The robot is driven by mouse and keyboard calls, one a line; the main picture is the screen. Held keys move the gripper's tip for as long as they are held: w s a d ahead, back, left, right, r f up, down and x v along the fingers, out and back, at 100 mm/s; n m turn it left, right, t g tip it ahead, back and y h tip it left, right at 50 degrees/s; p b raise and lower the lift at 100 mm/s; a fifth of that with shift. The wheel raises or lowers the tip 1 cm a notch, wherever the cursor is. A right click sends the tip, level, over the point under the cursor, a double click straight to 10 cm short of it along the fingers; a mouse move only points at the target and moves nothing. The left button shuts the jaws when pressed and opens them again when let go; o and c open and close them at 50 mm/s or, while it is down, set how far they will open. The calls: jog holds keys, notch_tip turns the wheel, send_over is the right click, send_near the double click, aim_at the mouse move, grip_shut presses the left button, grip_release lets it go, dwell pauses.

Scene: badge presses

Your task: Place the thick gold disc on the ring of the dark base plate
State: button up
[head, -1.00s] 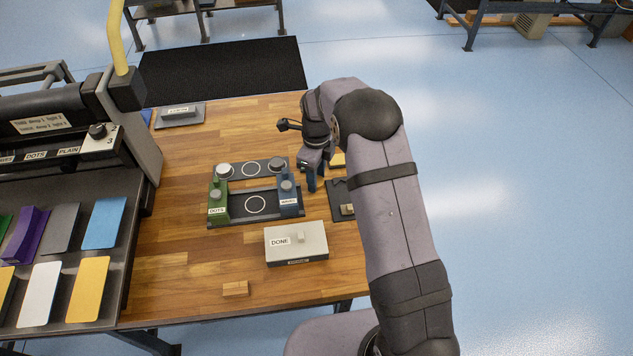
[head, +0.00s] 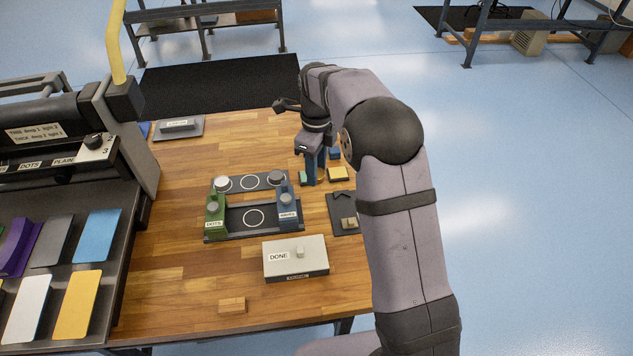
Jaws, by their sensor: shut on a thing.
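The front dark base plate (head: 233,219) lies on the wooden table with a white ring (head: 254,217) on its bare middle. A green block marked DOTS (head: 215,215) stands at its left end and a blue labelled block (head: 289,205) at its right. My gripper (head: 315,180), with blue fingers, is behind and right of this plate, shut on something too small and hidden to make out. A gold-yellow piece (head: 338,174) lies just right of the fingers, a teal piece (head: 303,178) just left. I cannot make out the thick gold disc for certain.
A second dark strip (head: 236,182) behind the plate has a ring and round pieces. A pale DONE box (head: 296,260) stands in front. A dark tray (head: 343,226) is at the right, partly behind my arm. The press (head: 60,130) fills the left. The table's left middle is clear.

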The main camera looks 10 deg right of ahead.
aim_at(254, 218)
jog(key=shift+r, duration=0.8)
jog(key=s+a+r+n, duration=0.1)
jog(key=s+a+n, duration=0.1)
jog(key=a, duration=0.7)
jog(key=s+a+n, duration=0.3)
jog(key=a, duration=0.6)
jog(key=shift+w+d+f+p, duration=0.15)
jog(key=shift+f+p, duration=0.5)
jog(key=shift+f, duration=1.85)
jog(key=shift+w+d+f+p, duration=0.1)
jog(key=shift+f+p, duration=0.55)
jog(key=shift+f, duration=1.85)
jog(key=shift+f, duration=0.15)
jog(key=o, duration=0.8)
jog(key=shift+o, duration=0.3)
notch_tip(254, 218, up, 12)
jog(key=b, duration=0.2)
jog(key=shift+b, duration=0.4)
jog(key=shift+d+r, duration=0.1)
jog(key=shift+r, duration=0.1)
